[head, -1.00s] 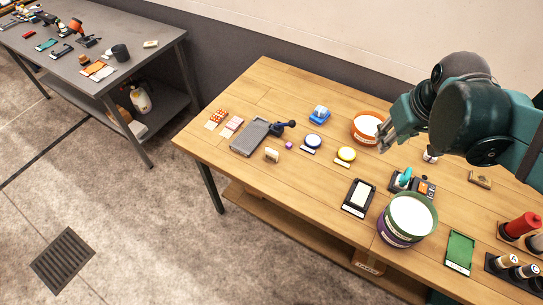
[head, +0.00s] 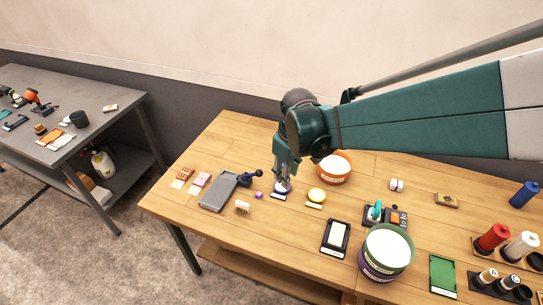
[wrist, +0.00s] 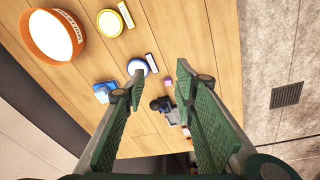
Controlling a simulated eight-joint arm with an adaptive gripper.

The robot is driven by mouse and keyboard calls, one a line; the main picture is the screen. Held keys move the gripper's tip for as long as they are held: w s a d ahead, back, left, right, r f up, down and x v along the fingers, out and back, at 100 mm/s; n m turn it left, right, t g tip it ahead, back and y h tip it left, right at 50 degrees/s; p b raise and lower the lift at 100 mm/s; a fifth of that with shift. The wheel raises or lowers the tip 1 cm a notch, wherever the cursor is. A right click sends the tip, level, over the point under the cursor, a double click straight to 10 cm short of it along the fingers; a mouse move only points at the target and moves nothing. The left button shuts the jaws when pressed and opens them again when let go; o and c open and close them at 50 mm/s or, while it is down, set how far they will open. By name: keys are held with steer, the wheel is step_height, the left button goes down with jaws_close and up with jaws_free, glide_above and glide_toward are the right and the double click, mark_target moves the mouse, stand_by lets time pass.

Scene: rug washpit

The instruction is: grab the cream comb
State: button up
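The cream comb (head: 242,207), a small pale piece that looks toothed, sits on the wooden table just in front of the grey tray. My gripper (head: 283,180) is above the table to the right of and behind the comb, pointing down over the blue-lidded tin. In the wrist view my gripper (wrist: 162,78) has its two green fingers spread apart, with nothing between them. I cannot make out the comb in the wrist view; the right finger may cover it.
Near the comb are a purple cube (head: 258,195), a grey tray (head: 218,193) and a dark-handled tool (head: 250,176). A yellow tin (head: 316,195) and an orange bowl (head: 333,168) stand to the right. Bare wood lies in front of the comb.

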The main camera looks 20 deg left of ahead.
mark_target(242, 203)
steer(key=s+a+f+n, duration=0.1)
steer(key=a+f, duration=0.3)
steer(key=a, duration=0.1)
steer(key=s+a+f+n+g, duration=0.1)
steer(key=s+a+f+n, duration=0.1)
steer(key=a+f, duration=0.2)
steer(key=s+a+f+n+h, duration=0.1)
steer(key=s+a+f, duration=0.1)
steer(key=a+f, duration=0.2)
steer(key=shift+a+f, duration=0.2)
steer(key=shift+a, duration=0.6)
steer(key=shift+a+f, duration=0.2)
steer(key=shift+a, duration=0.6)
steer(key=shift+f, duration=0.15)
steer(key=shift+w+f, duration=0.1)
steer(key=shift+f, duration=1.05)
steer(key=shift+f, duration=2.6)
jaws_close()
